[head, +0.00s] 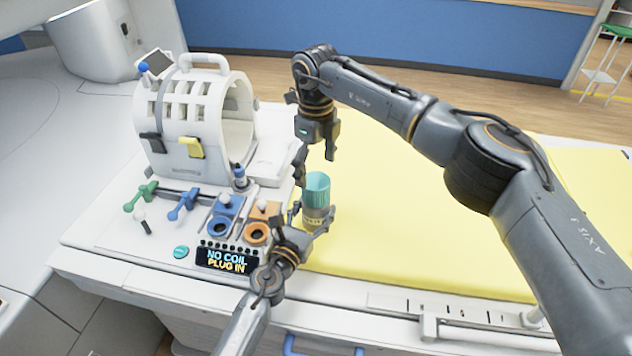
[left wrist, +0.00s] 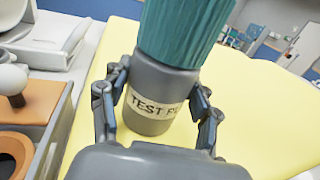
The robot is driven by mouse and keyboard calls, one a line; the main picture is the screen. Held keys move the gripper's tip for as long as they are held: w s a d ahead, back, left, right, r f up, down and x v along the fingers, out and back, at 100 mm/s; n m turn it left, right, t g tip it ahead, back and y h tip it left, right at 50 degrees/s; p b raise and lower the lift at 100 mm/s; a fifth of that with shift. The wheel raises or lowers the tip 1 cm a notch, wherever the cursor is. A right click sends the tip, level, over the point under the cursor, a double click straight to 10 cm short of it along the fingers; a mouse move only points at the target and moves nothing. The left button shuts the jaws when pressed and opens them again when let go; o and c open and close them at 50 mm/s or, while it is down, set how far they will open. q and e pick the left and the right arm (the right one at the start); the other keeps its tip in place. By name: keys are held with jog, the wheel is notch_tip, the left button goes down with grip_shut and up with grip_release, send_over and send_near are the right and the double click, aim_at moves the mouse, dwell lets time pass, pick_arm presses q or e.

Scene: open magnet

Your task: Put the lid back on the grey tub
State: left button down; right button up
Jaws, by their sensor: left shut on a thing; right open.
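The grey tub (head: 316,214) stands upright at the left edge of the yellow mat. Its pale label shows "TEST P…" in the left wrist view (left wrist: 148,103); the rest of the word is hidden. A ribbed teal lid (head: 317,186) sits on top of the tub, and it fills the top of the left wrist view (left wrist: 185,32). Whether it is fully seated I cannot tell. My left gripper (head: 311,220) is shut on the grey tub, one finger on each side of its body. My right gripper (head: 316,157) is open and empty, pointing down just above the lid, apart from it.
A white coil housing (head: 190,120) with a handle stands at the left. Blue and orange sockets (head: 257,232), coloured plugs and a "NO COIL PLUG IN" display (head: 227,260) lie left of the tub. The yellow mat (head: 400,230) to the right is clear.

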notch_tip(320, 180, up, 6)
jog(key=shift+f, duration=0.2)
pick_arm(q)
jog(key=shift+c, duration=1.3)
grip_release()
jog(key=v, duration=1.2)
